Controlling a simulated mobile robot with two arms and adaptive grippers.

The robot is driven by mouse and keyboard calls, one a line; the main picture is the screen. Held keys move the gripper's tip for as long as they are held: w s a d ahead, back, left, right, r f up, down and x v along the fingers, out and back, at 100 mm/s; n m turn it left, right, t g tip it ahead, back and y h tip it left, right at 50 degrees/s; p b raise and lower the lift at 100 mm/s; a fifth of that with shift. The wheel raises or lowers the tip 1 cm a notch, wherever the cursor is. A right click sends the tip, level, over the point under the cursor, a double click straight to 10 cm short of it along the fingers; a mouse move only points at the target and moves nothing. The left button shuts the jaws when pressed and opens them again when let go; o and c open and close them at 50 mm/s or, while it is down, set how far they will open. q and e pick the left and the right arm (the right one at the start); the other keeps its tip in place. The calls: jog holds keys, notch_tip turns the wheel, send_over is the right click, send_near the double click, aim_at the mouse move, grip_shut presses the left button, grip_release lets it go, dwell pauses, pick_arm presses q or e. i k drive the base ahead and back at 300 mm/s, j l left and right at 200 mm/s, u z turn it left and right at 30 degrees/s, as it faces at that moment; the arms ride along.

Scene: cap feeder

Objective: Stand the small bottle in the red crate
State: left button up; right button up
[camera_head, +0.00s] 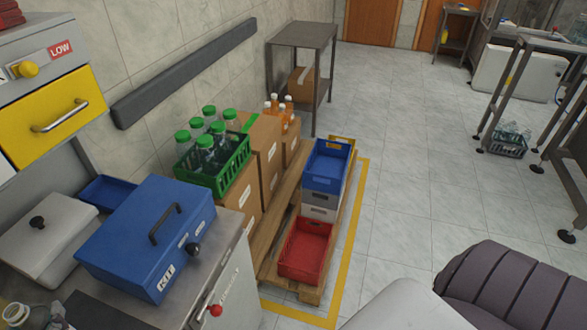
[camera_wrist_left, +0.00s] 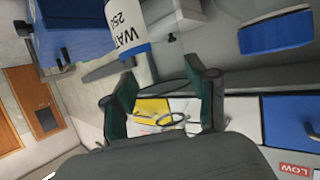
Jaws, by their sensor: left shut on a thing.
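The red crate (camera_head: 301,255) sits empty on the near end of the wooden pallet. In the head view a clear bottle with a pale cap (camera_head: 15,312) shows at the bottom left corner, partly cut off. My right gripper is in neither view.
A blue KIT case (camera_head: 140,250) stands on the metal cabinet between that corner and the crate. Stacked crates with a blue top (camera_head: 309,180) stand just behind the red crate.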

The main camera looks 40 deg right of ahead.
aim_at(303, 245)
jog(key=l+z, duration=0.1)
jog(key=l, duration=0.3)
jog(key=i+l+z, duration=0.15)
jog(key=l, duration=0.25)
jog(key=l+z, duration=0.1)
jog(key=l, duration=0.3)
jog(key=i+l+z, duration=0.1)
jog(key=l, duration=0.25)
jog(key=i+l+z, duration=0.15)
jog(key=i+l, duration=0.2)
jog(key=i+l+z, duration=0.15)
jog(key=i, duration=0.35)
jog(key=l, duration=0.1)
